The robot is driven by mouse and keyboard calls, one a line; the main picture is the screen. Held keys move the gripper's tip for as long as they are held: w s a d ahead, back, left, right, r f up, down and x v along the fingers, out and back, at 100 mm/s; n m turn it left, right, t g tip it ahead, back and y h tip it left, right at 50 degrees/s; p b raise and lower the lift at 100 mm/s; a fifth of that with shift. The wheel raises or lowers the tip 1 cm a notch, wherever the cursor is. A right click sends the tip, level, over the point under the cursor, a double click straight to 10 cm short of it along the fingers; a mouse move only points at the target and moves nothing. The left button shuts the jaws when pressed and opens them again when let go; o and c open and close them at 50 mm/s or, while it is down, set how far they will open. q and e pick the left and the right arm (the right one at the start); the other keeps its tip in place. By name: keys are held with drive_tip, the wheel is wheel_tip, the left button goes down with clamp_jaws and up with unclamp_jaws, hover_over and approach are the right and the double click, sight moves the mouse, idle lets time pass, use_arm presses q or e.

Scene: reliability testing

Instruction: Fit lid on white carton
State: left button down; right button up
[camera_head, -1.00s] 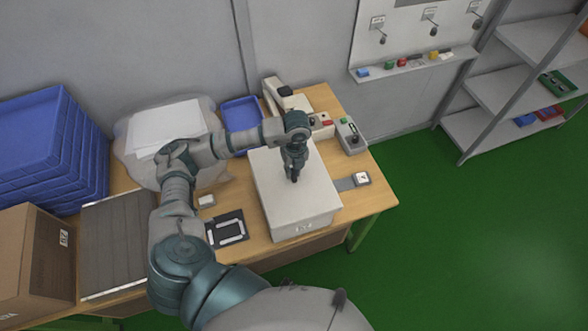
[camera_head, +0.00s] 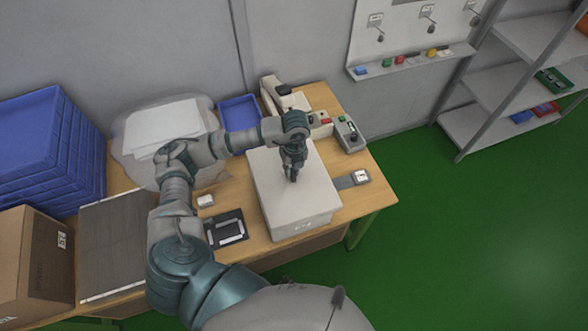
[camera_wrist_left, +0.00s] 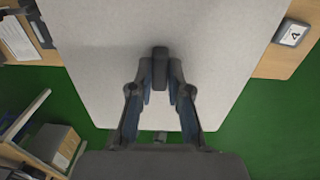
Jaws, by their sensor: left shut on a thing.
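The white carton (camera_head: 303,228) stands on the table with its flat white lid (camera_head: 316,193) over its top. I cannot tell from here whether the lid is fully seated. My left gripper (camera_head: 291,178) points down at the middle of the lid. In the left wrist view its fingers (camera_wrist_left: 160,88) are closed around a dark upright grip piece (camera_wrist_left: 160,66) on the lid, whose pale top (camera_wrist_left: 235,50) fills the middle of that view. The fingertips hide part of the grip piece. My right gripper is not in view.
The wooden table (camera_head: 372,205) also holds a blue tray (camera_head: 238,112), white sheets (camera_head: 165,128), a black frame (camera_head: 226,230), a control box (camera_head: 348,134) and a small device (camera_head: 361,177). Stacked blue crates (camera_head: 45,150) and a cardboard box (camera_head: 33,262) are at left. Green floor lies right.

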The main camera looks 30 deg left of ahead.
use_arm(q)
drive_tip(key=shift+a, duration=0.25)
drive_tip(key=shift+a+f, duration=0.15)
drive_tip(key=shift+a, duration=0.1)
drive_tip(key=shift+d+f, duration=0.2)
drive_tip(key=shift+d, duration=0.25)
drive_tip(key=shift+f+b, duration=0.25)
drive_tip(key=shift+b, duration=0.25)
drive_tip(key=shift+a+f, duration=0.4)
drive_tip(key=shift+d, duration=0.1)
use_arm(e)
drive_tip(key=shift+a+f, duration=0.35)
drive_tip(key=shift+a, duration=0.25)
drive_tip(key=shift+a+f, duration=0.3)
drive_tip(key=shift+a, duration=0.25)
use_arm(q)
drive_tip(key=shift+d, duration=0.1)
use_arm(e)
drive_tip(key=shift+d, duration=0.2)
